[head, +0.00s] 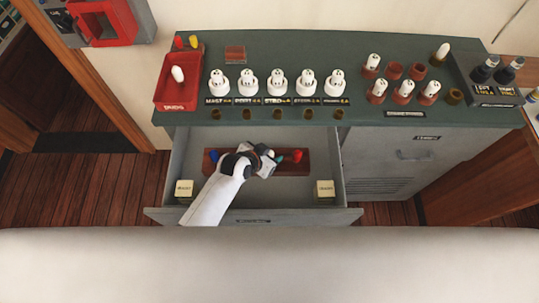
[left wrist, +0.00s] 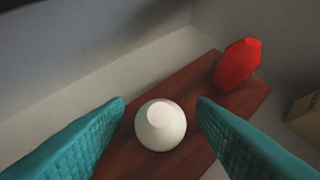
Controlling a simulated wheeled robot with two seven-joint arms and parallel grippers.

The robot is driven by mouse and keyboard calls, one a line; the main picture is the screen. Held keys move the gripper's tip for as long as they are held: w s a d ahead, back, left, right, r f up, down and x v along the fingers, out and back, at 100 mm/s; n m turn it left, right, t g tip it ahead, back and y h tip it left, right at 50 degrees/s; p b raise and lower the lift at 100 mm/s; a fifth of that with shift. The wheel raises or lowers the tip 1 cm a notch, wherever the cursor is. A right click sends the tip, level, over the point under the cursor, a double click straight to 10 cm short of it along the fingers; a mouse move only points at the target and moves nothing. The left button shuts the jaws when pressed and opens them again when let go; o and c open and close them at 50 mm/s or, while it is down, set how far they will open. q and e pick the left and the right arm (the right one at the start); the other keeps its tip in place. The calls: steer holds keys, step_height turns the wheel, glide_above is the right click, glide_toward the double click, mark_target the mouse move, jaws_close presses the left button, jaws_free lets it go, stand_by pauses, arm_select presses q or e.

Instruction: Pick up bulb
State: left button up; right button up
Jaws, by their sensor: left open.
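A white bulb (left wrist: 161,126) stands in a dark red wooden rack (left wrist: 186,90) in the left wrist view. It sits between the two teal fingers of my left gripper (left wrist: 161,103), with a gap visible on each side. The gripper is open. A red bulb (left wrist: 238,64) stands farther along the same rack. In the head view, my left gripper (head: 262,165) is over the rack (head: 233,172) inside the open drawer and hides much of its middle. A blue bulb (head: 214,156) and the red bulb (head: 297,155) show at its sides. My right gripper is not in view.
The open drawer (head: 345,216) has pale labelled blocks in its corners, left (head: 184,188) and right (head: 325,188). The green countertop (head: 330,60) above holds a red tray (head: 178,100), a row of white lamps (head: 247,80) and several brown sockets (head: 393,71).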

arm_select(q)
steer(key=c, duration=1)
steer(key=shift+c, duration=0.2)
